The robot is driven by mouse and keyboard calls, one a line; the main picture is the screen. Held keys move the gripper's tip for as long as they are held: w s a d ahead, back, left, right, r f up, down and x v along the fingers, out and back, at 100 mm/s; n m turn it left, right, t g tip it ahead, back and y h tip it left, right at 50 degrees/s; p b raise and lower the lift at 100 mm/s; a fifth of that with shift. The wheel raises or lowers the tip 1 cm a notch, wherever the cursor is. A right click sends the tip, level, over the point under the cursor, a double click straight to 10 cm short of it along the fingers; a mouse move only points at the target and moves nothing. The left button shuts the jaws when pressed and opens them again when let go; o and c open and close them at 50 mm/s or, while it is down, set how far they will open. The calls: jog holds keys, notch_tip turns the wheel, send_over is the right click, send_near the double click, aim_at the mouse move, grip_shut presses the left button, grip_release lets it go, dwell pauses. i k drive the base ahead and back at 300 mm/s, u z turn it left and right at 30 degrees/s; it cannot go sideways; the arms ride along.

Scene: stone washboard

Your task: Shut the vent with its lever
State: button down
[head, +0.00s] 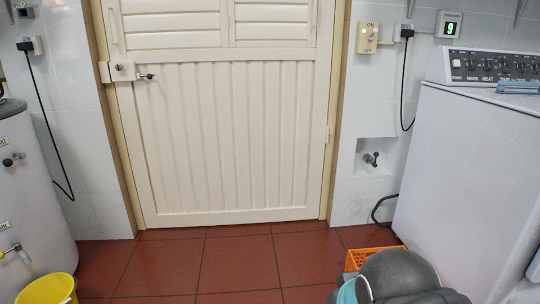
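A cream door (225,140) stands shut straight ahead. Its upper part has two panels of horizontal slats, a left louvre vent (170,22) and a right louvre vent (272,22), both cut off by the top of the picture. A slim upright bar (114,22), which may be the vent lever, is on the frame left of the left slats. Whether the slats are open or shut is hard to tell. A door latch with a small dark handle (146,76) sits below. My gripper is not in view; a grey rounded part at the bottom right looks like my arm.
A white washing machine (465,165) stands right. A white tank (30,190) and yellow bucket (48,290) are left. An orange crate (366,256) is partly hidden at bottom right. A wall tap (371,159) sits in a niche. The red tiled floor before the door is clear.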

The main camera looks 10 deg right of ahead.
aim_at(376, 154)
jog(key=i, duration=2.95)
jog(key=z, duration=2.3)
